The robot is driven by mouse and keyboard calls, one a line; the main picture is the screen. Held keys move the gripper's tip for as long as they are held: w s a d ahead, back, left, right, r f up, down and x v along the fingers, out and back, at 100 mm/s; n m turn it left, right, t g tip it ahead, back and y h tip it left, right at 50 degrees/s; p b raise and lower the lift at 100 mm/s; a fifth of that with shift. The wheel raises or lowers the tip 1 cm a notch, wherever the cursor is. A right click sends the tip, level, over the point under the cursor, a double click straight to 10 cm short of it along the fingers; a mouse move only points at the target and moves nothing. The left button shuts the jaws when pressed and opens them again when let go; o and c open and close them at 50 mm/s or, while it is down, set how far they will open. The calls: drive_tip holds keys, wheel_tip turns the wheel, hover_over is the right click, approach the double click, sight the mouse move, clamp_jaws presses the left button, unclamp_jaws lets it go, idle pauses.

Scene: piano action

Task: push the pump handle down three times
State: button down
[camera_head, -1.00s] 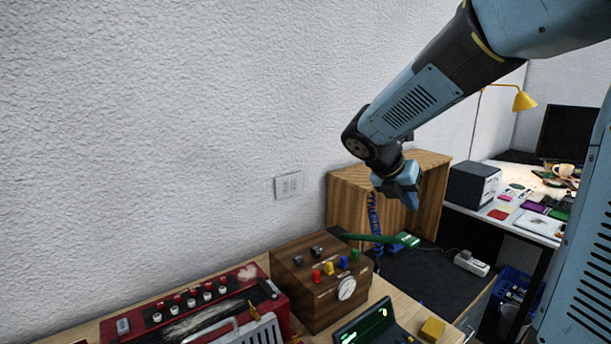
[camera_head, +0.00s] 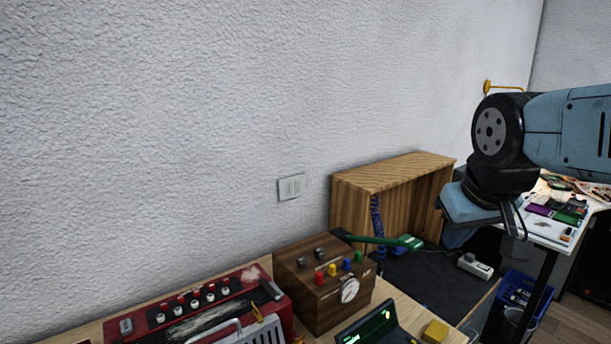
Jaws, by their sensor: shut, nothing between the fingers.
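The pump handle (camera_head: 385,240) is a green lever with a wider flat end. It sticks out to the right from the upper back of a wooden box (camera_head: 318,305), roughly level. The box has a round white gauge (camera_head: 349,290) and several coloured knobs on it. My gripper (camera_head: 457,236) is shut and empty. It shows to the right of the handle's free end and a little above it, apart from it in the picture. My arm's wrist hides part of the gripper.
An open wooden cabinet (camera_head: 395,174) with a blue coiled cord (camera_head: 377,215) stands behind the handle. A red accordion-like instrument (camera_head: 190,310) is at the left. A green-screened device (camera_head: 378,325) and yellow block (camera_head: 435,332) lie in front. A power strip (camera_head: 475,266) lies right.

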drive_tip(key=shift+s+a+m, duration=0.1)
drive_tip(key=shift+s+m, duration=0.25)
drive_tip(key=shift+m, duration=0.35)
drive_tip(key=n+g, duration=0.5)
drive_tip(key=n, duration=2)
hover_over(409, 239)
drive_tip(key=shift+w+r, duration=0.1)
drive_tip(key=shift+r, duration=0.25)
wheel_tip(409, 239, down, 14)
